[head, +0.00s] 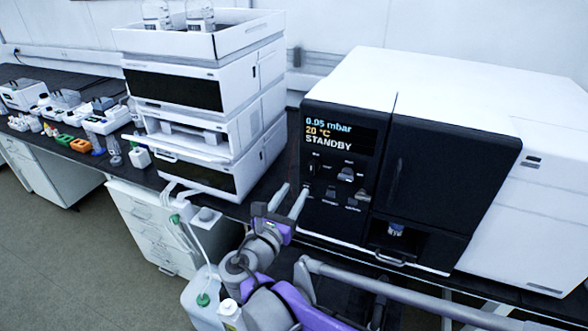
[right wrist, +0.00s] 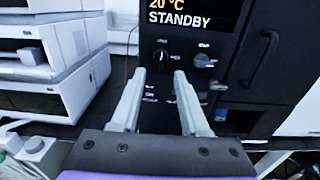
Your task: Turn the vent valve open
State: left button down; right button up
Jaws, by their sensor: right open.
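The black control panel (head: 322,205) of the large white-and-black instrument carries several small dark knobs and switches under a display. Their labels are too small to read, so I cannot tell which is the vent valve. A round knob (head: 346,174) sits at the panel's right in the head view. In the right wrist view a black knob with a white mark (right wrist: 160,58) shows just beyond my fingertips, and a grey knob (right wrist: 202,60) is right of it. My right gripper (head: 292,191) is open and empty in front of the panel; its fingers (right wrist: 159,76) point at it, apparently without touching.
The display (head: 330,132) reads 0.05 mbar, 20 °C, STANDBY. A stack of white modules (head: 205,110) stands left of the instrument, with bottles on top. A dark door (head: 440,165) is right of the panel. A white jug with tubing (head: 203,300) stands below the bench.

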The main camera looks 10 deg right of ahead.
aim_at(311, 165)
jog(key=x, duration=1)
jog(key=shift+w+d+p, duration=0.2)
jog(key=shift+d+p, duration=0.2)
grip_shut()
